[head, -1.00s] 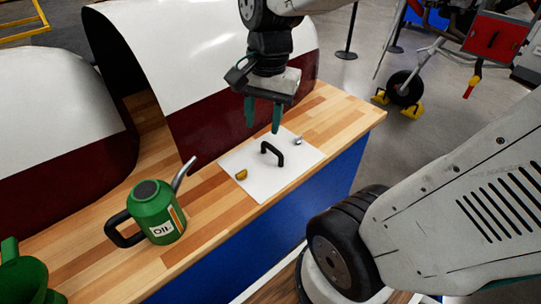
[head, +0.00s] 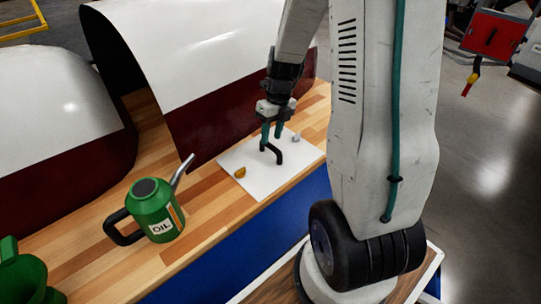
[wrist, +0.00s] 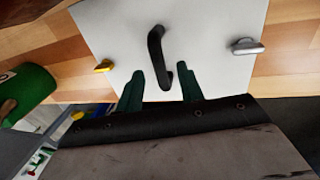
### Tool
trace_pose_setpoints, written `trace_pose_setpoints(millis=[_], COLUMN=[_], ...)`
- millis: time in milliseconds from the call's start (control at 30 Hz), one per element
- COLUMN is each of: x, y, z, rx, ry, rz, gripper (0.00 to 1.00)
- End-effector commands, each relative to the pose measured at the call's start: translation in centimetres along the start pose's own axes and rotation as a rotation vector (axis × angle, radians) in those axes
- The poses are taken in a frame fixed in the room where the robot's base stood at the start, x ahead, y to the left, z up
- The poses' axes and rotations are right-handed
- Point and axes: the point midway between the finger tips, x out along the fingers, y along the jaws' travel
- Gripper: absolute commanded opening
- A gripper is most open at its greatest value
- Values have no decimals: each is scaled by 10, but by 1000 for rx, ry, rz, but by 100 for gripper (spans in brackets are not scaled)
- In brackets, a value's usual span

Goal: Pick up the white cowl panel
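The white cowl panel (head: 258,182) lies flat on the wooden bench, a square plate with a black arched handle (head: 272,153) in its middle. A yellow-orange latch (head: 240,173) sits on its left side and a silver latch (head: 296,137) on its right. My gripper (head: 271,131) is above the handle with its green fingers apart. In the wrist view the panel (wrist: 205,70) fills the middle, and the near end of the handle (wrist: 155,50) lies between the open fingers (wrist: 162,80). I cannot tell whether the fingers touch the handle.
A green oil can (head: 155,212) with a thin spout stands left of the panel on the wooden bench (head: 110,258). A green funnel-like item (head: 22,275) is at the lower left. Large white and maroon cowlings (head: 190,55) stand behind. The bench's front edge is close to the panel.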

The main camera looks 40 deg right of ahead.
Motion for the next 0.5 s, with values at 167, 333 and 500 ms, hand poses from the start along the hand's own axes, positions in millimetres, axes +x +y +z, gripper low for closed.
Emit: trace_pose_setpoints(millis=[167,333,500], x=[28,45,47], y=[2,1,1], z=[-5,-4,-4], rx=[-3,-3,-4], ry=[5,3,1], rz=[2,1,0], gripper=[38,38,38])
